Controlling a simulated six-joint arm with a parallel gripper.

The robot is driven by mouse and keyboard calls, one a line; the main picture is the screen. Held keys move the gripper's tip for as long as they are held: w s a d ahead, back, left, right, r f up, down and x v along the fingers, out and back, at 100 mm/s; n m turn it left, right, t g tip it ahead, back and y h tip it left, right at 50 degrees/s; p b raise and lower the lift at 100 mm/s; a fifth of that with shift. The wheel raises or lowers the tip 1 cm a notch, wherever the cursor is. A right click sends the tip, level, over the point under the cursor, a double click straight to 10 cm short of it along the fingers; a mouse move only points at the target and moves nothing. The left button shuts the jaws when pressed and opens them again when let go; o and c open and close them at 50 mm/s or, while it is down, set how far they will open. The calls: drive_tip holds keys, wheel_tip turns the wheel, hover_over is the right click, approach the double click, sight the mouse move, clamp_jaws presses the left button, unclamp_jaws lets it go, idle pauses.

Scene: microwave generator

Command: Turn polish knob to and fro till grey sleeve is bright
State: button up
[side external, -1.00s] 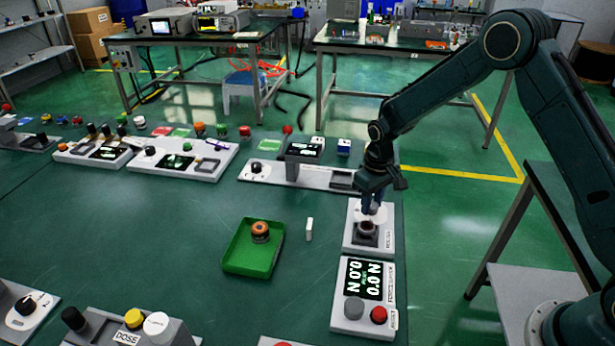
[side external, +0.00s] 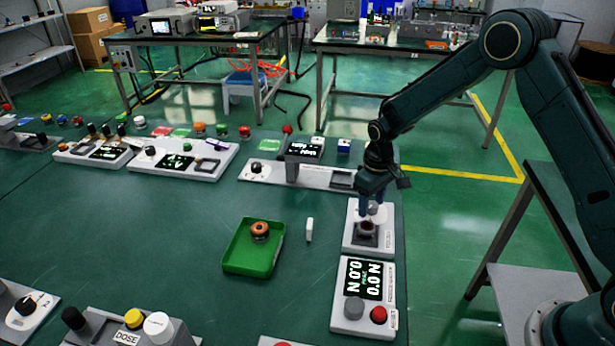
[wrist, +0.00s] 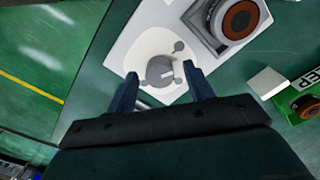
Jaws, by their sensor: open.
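The polish station is a white plate (side external: 350,243) at the bench's right edge. Its grey round knob (wrist: 160,71) sits on a white dial in the wrist view. My gripper (wrist: 162,74) is open, with one finger on each side of the knob; I cannot tell whether they touch it. In the side view my gripper (side external: 373,206) points down over the station's far end. A dark round part with a brown-orange ring (wrist: 236,20) sits in the station's grey square holder; in the side view it is small and dark (side external: 367,227). No bright grey surface shows on it.
A green tray (side external: 238,265) with an orange-topped dark part (side external: 260,231) stands left of the station. A white block (side external: 309,229) stands between them. A force gauge panel (side external: 340,322) with grey and red buttons adjoins the near side. The bench's middle left is clear.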

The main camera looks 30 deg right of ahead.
sight(371, 204)
wheel_tip(371, 204, up, 14)
idle(0.9)
drive_tip(key=shift+f+n, duration=0.1)
drive_tip(key=shift+n, duration=0.2)
drive_tip(key=n, duration=0.8)
drive_tip(key=shift+s, duration=0.1)
wheel_tip(371, 204, down, 14)
drive_tip(key=shift+r, duration=0.2)
idle(0.8)
drive_tip(key=c, duration=1)
